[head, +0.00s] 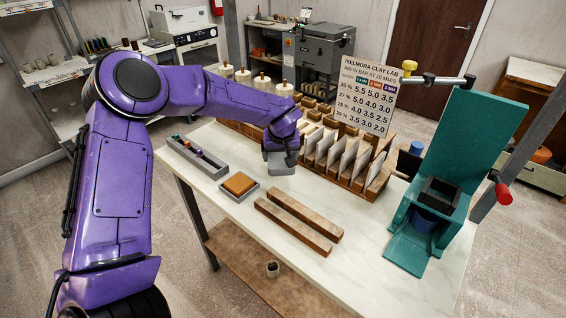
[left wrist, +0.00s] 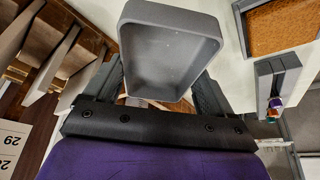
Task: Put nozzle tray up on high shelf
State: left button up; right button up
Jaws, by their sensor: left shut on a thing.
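My left gripper (head: 283,152) is over the middle of the worktable, shut on a small light-grey open tray (head: 280,164). In the left wrist view this held tray (left wrist: 170,50) sits between the two dark fingers; its hollow faces the camera and looks empty. A long grey tray (head: 178,149) with small green and purple nozzle-like pieces lies at the table's left edge, apart from the gripper. It also shows in the left wrist view (left wrist: 264,94). A shelf rack (head: 22,7) stands at the far left; I cannot tell which board is the high shelf. My right gripper is out of view.
A sponge tray (head: 251,193) and two wooden bars (head: 293,225) lie nearby on the table (head: 350,270). A wooden rack of upright tiles (head: 335,160) stands close right of the gripper, with a sign (head: 370,95) behind. A teal press (head: 440,200) fills the right end.

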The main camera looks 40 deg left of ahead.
aim_at(282, 162)
pick_arm(q)
jog(key=x, duration=0.3)
jog(key=d+p+x, duration=0.1)
jog(key=shift+a+f, duration=0.15)
jog(key=shift+f, duration=0.35)
jog(key=shift+s, duration=0.1)
jog(key=shift+f, duration=0.1)
jog(key=o, duration=0.9)
jog(key=shift+c, duration=0.2)
